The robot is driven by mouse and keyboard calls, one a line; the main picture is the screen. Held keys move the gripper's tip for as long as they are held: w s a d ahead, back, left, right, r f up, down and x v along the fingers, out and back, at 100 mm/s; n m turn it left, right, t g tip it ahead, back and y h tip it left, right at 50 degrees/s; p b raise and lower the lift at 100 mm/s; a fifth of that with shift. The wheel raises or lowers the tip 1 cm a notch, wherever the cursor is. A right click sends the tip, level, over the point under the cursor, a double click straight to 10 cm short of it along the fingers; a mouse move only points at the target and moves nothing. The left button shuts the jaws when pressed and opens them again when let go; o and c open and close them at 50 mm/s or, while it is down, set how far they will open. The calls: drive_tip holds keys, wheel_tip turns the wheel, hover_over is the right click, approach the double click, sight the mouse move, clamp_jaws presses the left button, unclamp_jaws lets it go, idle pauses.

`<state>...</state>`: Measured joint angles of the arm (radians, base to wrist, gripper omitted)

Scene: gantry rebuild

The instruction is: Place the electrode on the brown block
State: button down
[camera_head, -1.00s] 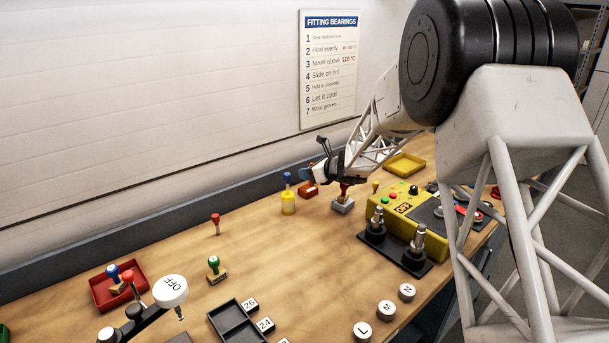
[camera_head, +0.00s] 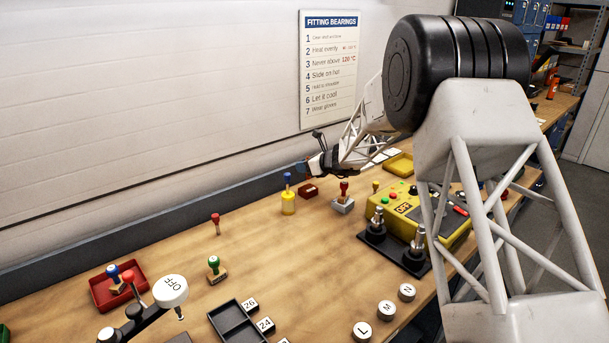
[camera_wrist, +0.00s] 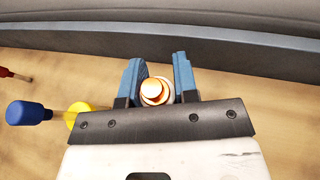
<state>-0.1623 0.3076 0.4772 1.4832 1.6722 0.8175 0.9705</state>
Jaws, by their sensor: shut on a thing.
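The electrode (camera_wrist: 153,92), a copper-coloured round piece, is between the blue fingers of my gripper (camera_wrist: 157,82) in the wrist view. In the head view my gripper (camera_head: 303,169) is raised above the back of the bench; I cannot make out the electrode there. A small dark red-brown block (camera_head: 308,191) lies on the bench just below the gripper, between the yellow cylinder and the grey block; it may be the brown block. In the wrist view my gripper hides the bench under the electrode, and no brown block shows.
A blue-handled tool stands in a yellow cylinder (camera_head: 288,204), left of my gripper. A grey block (camera_head: 342,205) with a red-handled stamp is to the right. A yellow control box (camera_head: 408,208) stands farther right. The grey back ledge (camera_wrist: 200,45) runs close behind the gripper.

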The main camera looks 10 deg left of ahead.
drive_tip(key=shift+f, duration=1.7)
drive_tip(key=shift+f, duration=0.1)
drive_tip(key=c, duration=0.9)
unclamp_jaws()
